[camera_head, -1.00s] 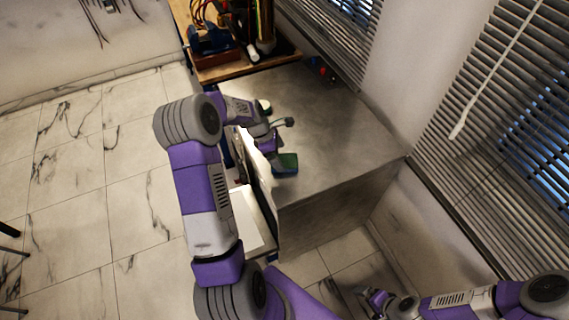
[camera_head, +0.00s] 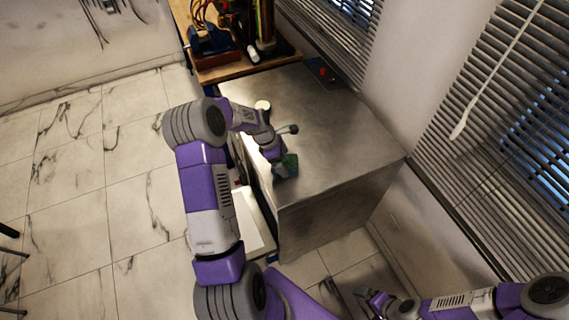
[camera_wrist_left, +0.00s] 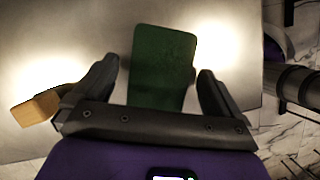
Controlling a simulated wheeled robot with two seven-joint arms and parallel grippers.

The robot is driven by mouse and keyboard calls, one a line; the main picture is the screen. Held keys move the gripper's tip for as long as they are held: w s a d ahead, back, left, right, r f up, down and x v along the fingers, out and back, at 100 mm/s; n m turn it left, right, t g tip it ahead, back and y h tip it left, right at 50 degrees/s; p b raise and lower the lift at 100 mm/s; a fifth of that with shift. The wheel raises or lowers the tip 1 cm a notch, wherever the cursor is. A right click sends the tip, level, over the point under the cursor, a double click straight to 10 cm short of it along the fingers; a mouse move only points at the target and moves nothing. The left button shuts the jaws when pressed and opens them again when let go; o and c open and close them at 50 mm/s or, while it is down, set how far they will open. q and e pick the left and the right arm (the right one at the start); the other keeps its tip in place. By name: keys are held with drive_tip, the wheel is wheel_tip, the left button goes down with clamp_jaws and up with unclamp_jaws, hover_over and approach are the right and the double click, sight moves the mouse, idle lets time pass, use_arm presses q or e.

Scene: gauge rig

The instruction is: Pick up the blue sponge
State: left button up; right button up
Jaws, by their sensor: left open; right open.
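The sponge (camera_head: 289,169), with a green top face and blue below, is at the left edge of the metal-topped cabinet (camera_head: 325,130) in the head view. My left gripper (camera_head: 281,160) is right at it and hides part of it. In the left wrist view the sponge's green face (camera_wrist_left: 161,65) shows between the two spread fingers (camera_wrist_left: 158,88), with a gap on each side. Its blue part is hidden there. My right gripper (camera_head: 371,299) is open and empty, low in the head view, away from the sponge.
A small pale round object (camera_head: 262,105) stands behind my left wrist. A workbench (camera_head: 235,68) with a vise (camera_head: 211,41) adjoins the cabinet. The cabinet top's right side is clear.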

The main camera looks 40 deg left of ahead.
use_arm(q)
drive_tip(key=c, duration=1.2)
drive_tip(key=shift+r, duration=0.1)
wheel_tip(320, 180, up, 10)
drive_tip(key=p, duration=0.1)
drive_tip(key=shift+r, duration=0.15)
